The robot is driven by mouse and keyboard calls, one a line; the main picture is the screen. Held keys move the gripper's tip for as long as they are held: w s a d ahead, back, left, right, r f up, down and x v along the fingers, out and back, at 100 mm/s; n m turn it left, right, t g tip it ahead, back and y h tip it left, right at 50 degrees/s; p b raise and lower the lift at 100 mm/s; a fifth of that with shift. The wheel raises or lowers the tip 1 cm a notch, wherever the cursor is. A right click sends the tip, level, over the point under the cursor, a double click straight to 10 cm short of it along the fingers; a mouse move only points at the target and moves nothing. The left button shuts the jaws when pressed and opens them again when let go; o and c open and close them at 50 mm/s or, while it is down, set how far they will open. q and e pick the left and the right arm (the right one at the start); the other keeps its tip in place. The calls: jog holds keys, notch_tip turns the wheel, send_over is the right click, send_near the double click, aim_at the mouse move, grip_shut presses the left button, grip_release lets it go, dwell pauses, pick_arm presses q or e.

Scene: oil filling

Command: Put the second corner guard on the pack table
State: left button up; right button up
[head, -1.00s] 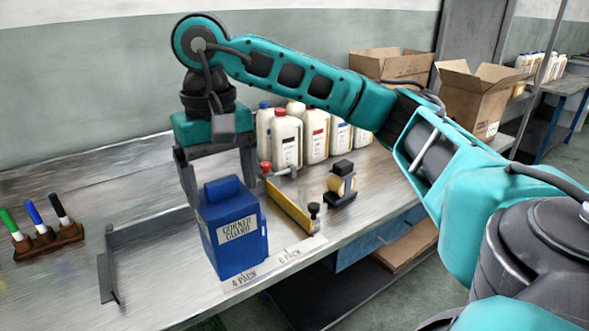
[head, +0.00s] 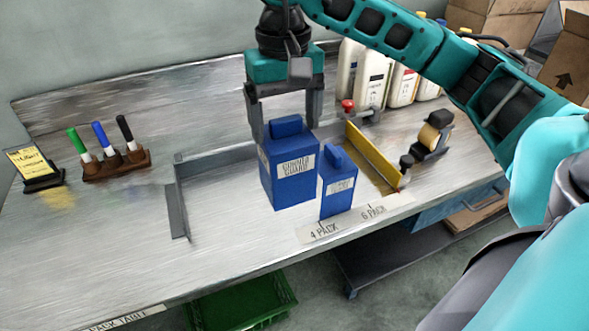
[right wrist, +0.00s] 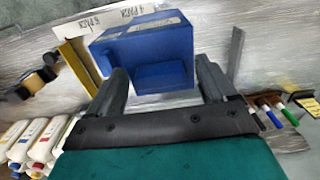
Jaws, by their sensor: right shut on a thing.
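My right gripper (head: 285,112) is shut on a blue corner guard (head: 295,190), a block with a white label and a raised top. It hangs upright between the fingers, left of the other corner guard; I cannot tell whether its bottom touches the table. In the right wrist view the held guard (right wrist: 150,50) sits between both fingers (right wrist: 163,88). The other corner guard (head: 338,198), also blue and labelled, stands on the pack table (head: 110,250) behind the 4 PACK mark (head: 324,232). My left gripper is out of view.
A grey angle stop (head: 178,212) lies left of the held guard and a yellow bar (head: 372,155) to the right. A tape dispenser (head: 435,135), bottles (head: 370,80) and a marker holder (head: 117,163) stand around. The table's left front is clear. A green crate (head: 240,303) is below.

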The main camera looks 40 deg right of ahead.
notch_tip(320, 180, down, 12)
dwell(0.5)
jog(key=shift+f, duration=0.15)
jog(key=o, duration=1.2)
notch_tip(320, 180, up, 12)
jog(key=shift+r, duration=0.25)
jog(key=shift+s, duration=0.1)
